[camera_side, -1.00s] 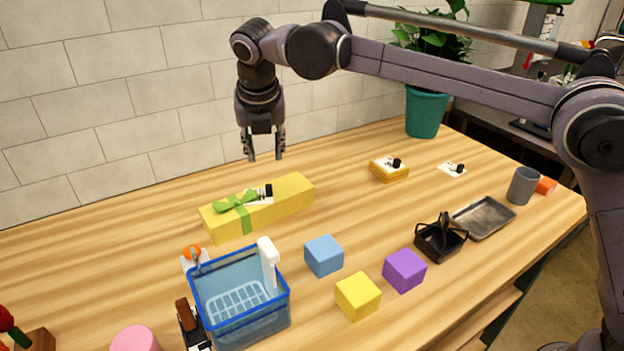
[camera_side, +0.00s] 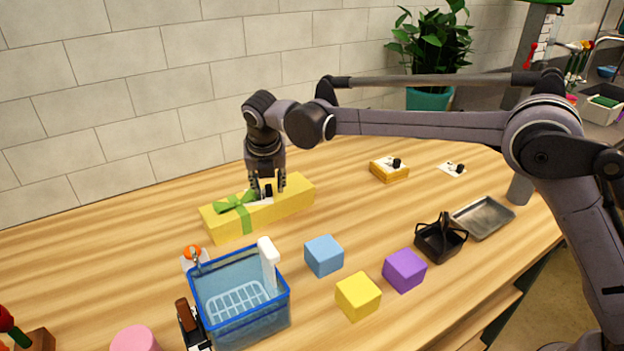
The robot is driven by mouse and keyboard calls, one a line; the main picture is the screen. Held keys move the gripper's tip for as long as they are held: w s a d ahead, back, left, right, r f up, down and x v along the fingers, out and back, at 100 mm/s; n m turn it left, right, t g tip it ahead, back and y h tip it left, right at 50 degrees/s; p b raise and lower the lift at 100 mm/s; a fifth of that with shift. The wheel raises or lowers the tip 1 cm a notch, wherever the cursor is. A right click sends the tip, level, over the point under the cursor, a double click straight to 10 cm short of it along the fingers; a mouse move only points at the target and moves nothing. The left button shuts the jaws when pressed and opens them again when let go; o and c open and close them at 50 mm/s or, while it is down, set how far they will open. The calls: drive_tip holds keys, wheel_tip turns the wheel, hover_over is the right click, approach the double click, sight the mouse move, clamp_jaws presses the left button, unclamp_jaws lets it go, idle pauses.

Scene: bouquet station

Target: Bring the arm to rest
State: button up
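My gripper (camera_side: 268,193) hangs pointing down at the yellow box (camera_side: 290,200) with the green ribbon bow (camera_side: 236,204). Its fingertips are at the box's top, beside a small black item (camera_side: 268,190) on a white card there. The two fingers look spread, with the black item showing between or behind them. I cannot tell whether they touch it. My arm reaches across from the right side of the picture, above the table.
A blue basket (camera_side: 200,309) with a white bottle (camera_side: 268,255) stands in front. Blue (camera_side: 323,255), yellow (camera_side: 358,296) and purple (camera_side: 404,270) cubes lie to its right. A black basket (camera_side: 428,244) and metal tray (camera_side: 484,217) are at right. A potted plant (camera_side: 430,98) stands behind.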

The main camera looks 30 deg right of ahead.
drive_tip(key=shift+r, duration=0.75)
